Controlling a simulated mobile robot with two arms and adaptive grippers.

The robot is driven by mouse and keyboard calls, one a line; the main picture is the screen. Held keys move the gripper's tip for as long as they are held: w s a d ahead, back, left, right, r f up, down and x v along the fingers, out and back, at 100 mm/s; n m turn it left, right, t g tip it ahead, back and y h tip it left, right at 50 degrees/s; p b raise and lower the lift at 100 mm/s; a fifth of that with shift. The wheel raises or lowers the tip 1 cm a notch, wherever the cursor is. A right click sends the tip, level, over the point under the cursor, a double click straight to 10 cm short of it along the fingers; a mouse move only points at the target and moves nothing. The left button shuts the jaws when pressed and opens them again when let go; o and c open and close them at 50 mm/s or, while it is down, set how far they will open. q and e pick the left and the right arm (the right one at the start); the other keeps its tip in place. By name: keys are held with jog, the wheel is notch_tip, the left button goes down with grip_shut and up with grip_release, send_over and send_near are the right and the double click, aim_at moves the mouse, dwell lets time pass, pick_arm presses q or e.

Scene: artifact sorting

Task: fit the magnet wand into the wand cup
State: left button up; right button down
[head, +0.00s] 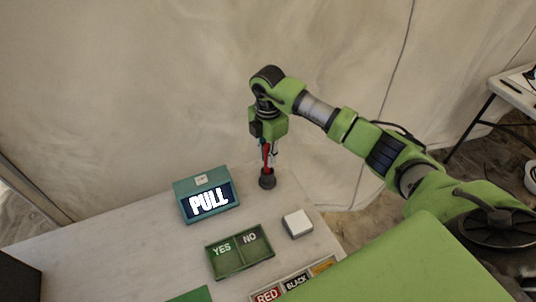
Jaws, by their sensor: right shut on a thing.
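My right gripper (268,147) points down over the back right part of the table and is shut on the red magnet wand (265,154). The wand hangs roughly upright, partly hidden by the gripper's fingers. Directly below it is a small dark round wand cup (267,182) on the table. The wand's lower end meets or overlaps the cup in the head view; I cannot tell whether it is inside it. My left gripper is not in view.
A green YES/NO tray (240,264), a white block (297,224) and a RED/BLACK labelled strip (293,284) lie nearer. The pale table (120,245) is bare at left.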

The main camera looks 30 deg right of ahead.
jog(key=shift+f, duration=0.2)
jog(key=c, duration=2)
grip_release()
jog(key=shift+o, duration=0.2)
jog(key=shift+r, duration=0.1)
jog(key=shift+r, duration=0.25)
notch_tip(320, 180, up, 12)
jog(key=shift+f+b, duration=0.1)
jog(key=shift+b, duration=1.15)
jog(key=shift+s+f, duration=0.1)
